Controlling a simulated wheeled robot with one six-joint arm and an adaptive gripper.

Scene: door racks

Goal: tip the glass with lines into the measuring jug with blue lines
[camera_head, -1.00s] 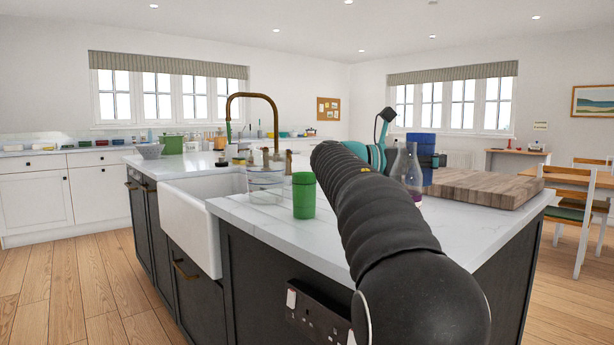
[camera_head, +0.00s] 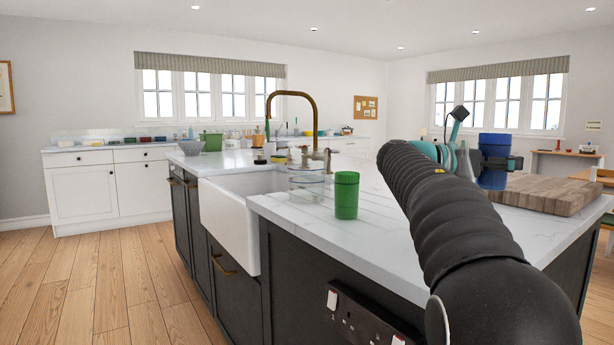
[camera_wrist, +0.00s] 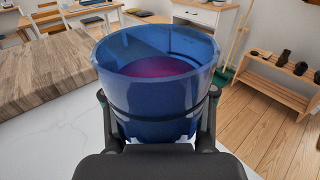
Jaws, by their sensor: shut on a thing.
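My gripper (camera_wrist: 160,110) is shut around a see-through blue glass (camera_wrist: 150,95), with one finger on each side. The glass is upright and holds a magenta liquid. A dark line rings it below the rim. In the head view the blue glass (camera_head: 494,144) is above the worktop near the wooden board, with my gripper (camera_head: 496,162) around its middle. A clear, see-through vessel (camera_head: 305,184), perhaps the measuring jug, stands on the worktop beside the sink, left of the green cup. Its markings are too small to read.
A green cup (camera_head: 346,196) stands on the white worktop (camera_head: 320,222) between the clear vessel and my arm. A brass tap (camera_head: 292,94) arches over the white sink (camera_head: 228,215). A thick wooden board (camera_head: 548,194) lies at the right. The worktop's front is clear.

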